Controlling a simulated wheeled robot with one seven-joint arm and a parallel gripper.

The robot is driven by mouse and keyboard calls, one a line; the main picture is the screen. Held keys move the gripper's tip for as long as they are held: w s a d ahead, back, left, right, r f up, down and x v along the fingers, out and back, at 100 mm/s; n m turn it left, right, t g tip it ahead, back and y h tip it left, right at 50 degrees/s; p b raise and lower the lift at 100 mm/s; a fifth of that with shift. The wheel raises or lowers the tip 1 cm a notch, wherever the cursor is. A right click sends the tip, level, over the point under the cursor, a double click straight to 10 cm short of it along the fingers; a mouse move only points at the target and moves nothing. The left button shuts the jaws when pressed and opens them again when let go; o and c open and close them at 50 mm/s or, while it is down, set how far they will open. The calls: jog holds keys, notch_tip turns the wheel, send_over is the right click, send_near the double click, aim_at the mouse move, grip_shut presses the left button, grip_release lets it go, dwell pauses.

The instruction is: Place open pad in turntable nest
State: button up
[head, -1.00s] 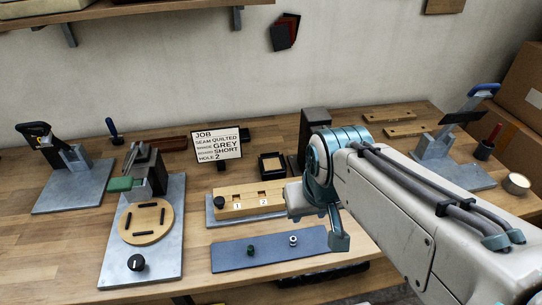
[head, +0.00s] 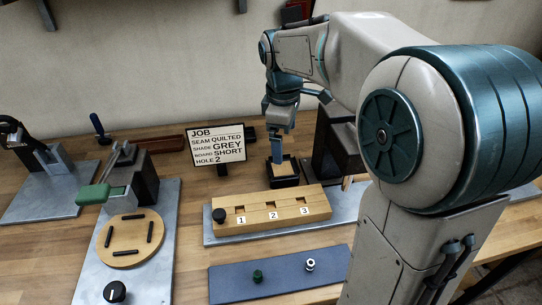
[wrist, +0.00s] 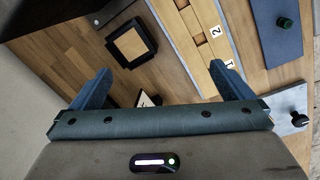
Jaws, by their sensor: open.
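The turntable nest looks to be the round wooden disc (head: 130,241) with several black bars on it, on a grey plate at the left. Its middle is empty. A small black square tray (head: 284,181) behind the numbered wooden block has a tan floor or tan pad in it; I cannot tell which. The tray shows at upper left in the wrist view (wrist: 131,43). My gripper (head: 279,150) points down near this tray, its tip overlapping it in the head view. In the wrist view, its blue fingers (wrist: 160,82) are spread with nothing between them.
A green-handled clamp (head: 93,194) stands behind the disc. A numbered wooden block (head: 270,211) and a blue mat (head: 281,276) with two small knobs lie in front of the tray. A job sign (head: 218,146) stands left of it; a dark block (head: 335,150) stands right.

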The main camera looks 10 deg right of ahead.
jog(key=w+f+n+g+b, duration=0.1)
jog(key=w+f+n+b, duration=0.2)
jog(key=w+f+n, duration=0.4)
jog(key=m, duration=0.2)
send_over(278, 169)
jog(key=shift+y, duration=0.4)
jog(key=f, duration=0.5)
jog(key=f+b, duration=0.1)
jog(key=f, duration=0.1)
jog(key=shift+s+a+f, duration=0.1)
jog(key=shift+s+f, duration=0.1)
jog(key=shift+s, duration=0.05)
jog(key=shift+w+f, duration=0.15)
jog(key=shift+f, duration=1.2)
jog(key=shift+w+f, duration=0.1)
jog(key=shift+f, duration=1.2)
jog(key=c, duration=1.1)
jog(key=shift+r, duration=0.15)
jog(key=shift+c, duration=0.2)
